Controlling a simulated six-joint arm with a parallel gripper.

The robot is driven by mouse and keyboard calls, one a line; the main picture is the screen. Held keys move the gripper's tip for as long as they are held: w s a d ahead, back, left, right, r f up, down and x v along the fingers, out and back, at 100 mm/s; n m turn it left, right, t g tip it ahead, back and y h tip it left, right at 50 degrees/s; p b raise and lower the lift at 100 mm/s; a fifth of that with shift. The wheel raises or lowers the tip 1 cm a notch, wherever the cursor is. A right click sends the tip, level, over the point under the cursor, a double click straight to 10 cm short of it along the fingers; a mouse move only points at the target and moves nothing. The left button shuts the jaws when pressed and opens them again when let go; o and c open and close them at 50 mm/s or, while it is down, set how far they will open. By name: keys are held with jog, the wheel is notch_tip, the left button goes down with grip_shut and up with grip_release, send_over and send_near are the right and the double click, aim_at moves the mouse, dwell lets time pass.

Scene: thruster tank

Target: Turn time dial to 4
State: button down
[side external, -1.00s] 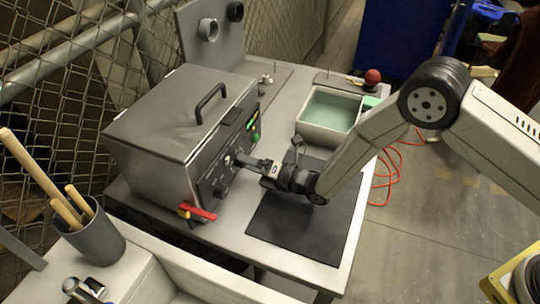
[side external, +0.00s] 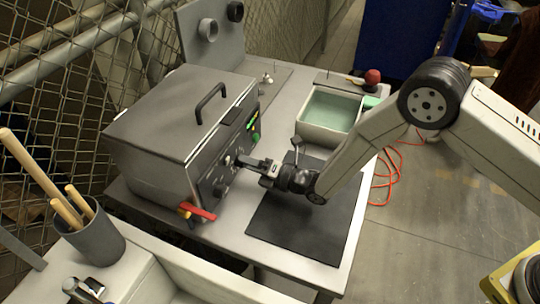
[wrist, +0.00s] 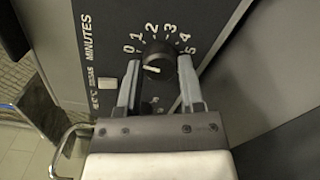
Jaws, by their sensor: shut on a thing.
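The time dial (wrist: 158,56) is a round black knob on the dark front panel, under an arc of white numbers from 0 to 5 and beside the word MINUTES. A short white mark shows on its face, low and left of centre; which number it points to is unclear. My gripper (wrist: 158,66) is shut on the dial, one finger on each side of it. In the side view my gripper (side external: 240,160) reaches the front of the grey tank (side external: 150,165) from the right, and its fingers hide most of the dial.
Another black knob (side external: 221,190) sits below the gripped one. A black mat (side external: 300,235) lies under my wrist, and a tray of greenish liquid (side external: 328,112) stands behind it.

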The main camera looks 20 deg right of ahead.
jog(key=shift+m, duration=0.3)
jog(key=m, duration=0.4)
jog(key=shift+m, duration=2.1)
jog(key=shift+c, duration=1.1)
grip_release()
jog(key=shift+d, duration=0.1)
jog(key=shift+v, duration=3.85)
